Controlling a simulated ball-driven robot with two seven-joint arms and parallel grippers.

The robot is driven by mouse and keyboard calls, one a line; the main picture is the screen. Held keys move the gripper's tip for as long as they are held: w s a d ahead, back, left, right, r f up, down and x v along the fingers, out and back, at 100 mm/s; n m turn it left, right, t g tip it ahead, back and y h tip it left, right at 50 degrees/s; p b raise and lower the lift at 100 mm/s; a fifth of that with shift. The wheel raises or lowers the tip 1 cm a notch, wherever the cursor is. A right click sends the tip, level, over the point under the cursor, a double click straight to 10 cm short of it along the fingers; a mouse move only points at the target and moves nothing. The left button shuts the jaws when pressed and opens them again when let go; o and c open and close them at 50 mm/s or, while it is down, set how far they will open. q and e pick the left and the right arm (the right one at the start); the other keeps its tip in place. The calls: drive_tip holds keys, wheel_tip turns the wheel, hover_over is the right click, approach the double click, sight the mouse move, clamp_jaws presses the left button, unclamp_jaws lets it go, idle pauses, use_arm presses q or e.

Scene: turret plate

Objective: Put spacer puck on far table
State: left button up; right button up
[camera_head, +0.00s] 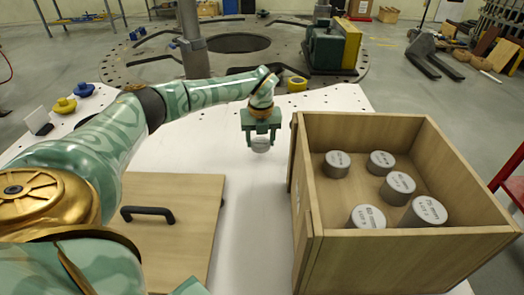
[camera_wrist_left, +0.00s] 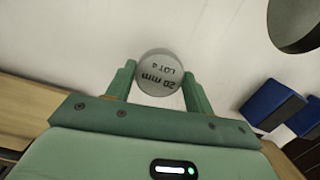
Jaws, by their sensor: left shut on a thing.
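My left gripper (camera_head: 261,139) is shut on a grey round spacer puck (camera_head: 261,145), above or at the white table top (camera_head: 250,185), left of the wooden crate. In the left wrist view the puck (camera_wrist_left: 160,74) sits between the two green fingers (camera_wrist_left: 158,85), its label reading "20 mm LOT 4". I cannot tell whether its underside touches the table. More grey labelled pucks (camera_head: 337,164) of differing heights stand inside the crate (camera_head: 308,190). My right gripper is not in view. Which surface is the far table is not clear from the frames.
A wooden lid (camera_head: 170,235) with a black handle (camera_head: 147,213) lies on the left. Yellow and blue knobs (camera_head: 65,105) and a white card (camera_head: 38,121) are at far left. A yellow ring (camera_head: 297,84) is at the back edge. The white middle strip is clear.

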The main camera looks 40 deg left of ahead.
sight(261, 143)
use_arm(q)
wheel_tip(261, 143, down, 4)
drive_tip(key=shift+r+b, duration=0.15)
drive_tip(key=shift+b, duration=0.2)
drive_tip(key=o, duration=1)
drive_tip(key=shift+f, duration=0.2)
drive_tip(key=shift+o, duration=0.2)
drive_tip(key=shift+r, duration=0.1)
drive_tip(key=r+p, duration=0.1)
drive_tip(key=r, duration=0.7)
drive_tip(key=s+d+r+p, duration=0.1)
drive_tip(key=r, duration=0.3)
drive_tip(key=shift+p, duration=0.35)
